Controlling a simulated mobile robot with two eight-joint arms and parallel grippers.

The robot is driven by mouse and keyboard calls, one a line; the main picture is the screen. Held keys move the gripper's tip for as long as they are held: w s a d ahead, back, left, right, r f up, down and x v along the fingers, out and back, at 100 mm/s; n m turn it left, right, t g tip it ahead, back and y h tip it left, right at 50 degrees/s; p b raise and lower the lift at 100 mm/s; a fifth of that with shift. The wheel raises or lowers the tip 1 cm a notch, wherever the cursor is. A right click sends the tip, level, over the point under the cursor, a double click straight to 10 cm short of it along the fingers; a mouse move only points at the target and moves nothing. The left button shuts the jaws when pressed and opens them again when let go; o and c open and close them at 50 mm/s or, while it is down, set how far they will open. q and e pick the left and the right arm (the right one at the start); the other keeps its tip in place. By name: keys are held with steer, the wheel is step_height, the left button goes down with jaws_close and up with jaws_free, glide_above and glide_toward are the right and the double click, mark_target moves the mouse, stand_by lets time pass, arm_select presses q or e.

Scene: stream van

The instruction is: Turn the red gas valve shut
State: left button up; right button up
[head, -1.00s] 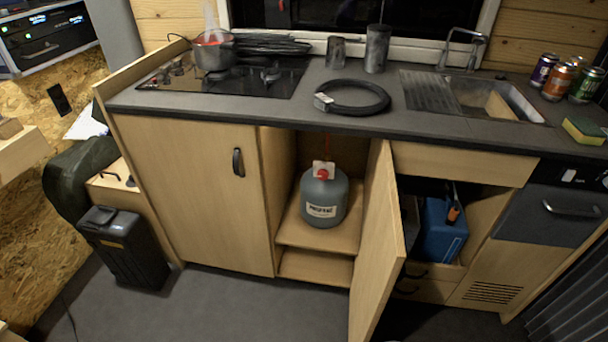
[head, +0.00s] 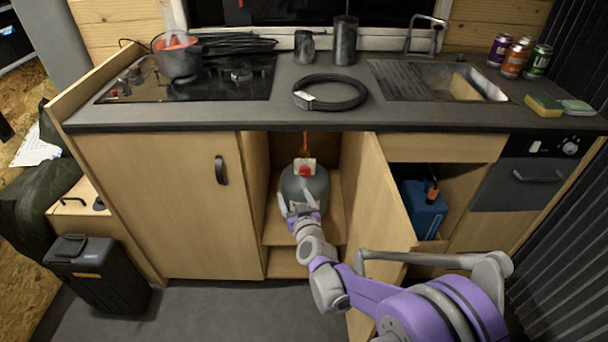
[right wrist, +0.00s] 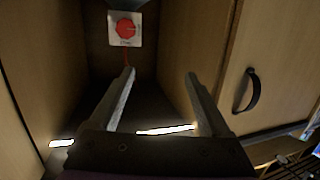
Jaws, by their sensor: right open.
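The red gas valve (head: 305,171) is a small round knob on a white plate at the top of the grey gas bottle (head: 318,188), inside the open cabinet. In the right wrist view the red valve (right wrist: 126,28) shows near the top, left of centre. My right gripper (head: 301,203) is in front of the bottle, just below the valve in the picture, and hides part of the bottle. In the right wrist view its two fingers (right wrist: 160,74) are spread with nothing between them, apart from the valve. My left gripper is not in view.
The open cabinet door (head: 374,200) stands right of the bottle, close to my right arm. A closed door (head: 165,200) is at the left. A steaming pot (head: 177,58) sits on the hob, and a coiled black hose (head: 330,92) lies on the worktop above.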

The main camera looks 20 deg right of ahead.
mark_target(305, 173)
steer(key=w+d+f+m+t+h, duration=0.1)
steer(key=w+d+f+m+h, duration=0.25)
steer(key=f+h, duration=0.2)
steer(key=shift+n+y, duration=0.35)
steer(key=x, duration=0.4)
steer(key=b+x, duration=0.1)
steer(key=x, duration=0.6)
steer(key=shift+w+d+b, duration=0.25)
steer(key=shift+d+b, duration=0.15)
steer(key=shift+c, duration=0.2)
jaws_close()
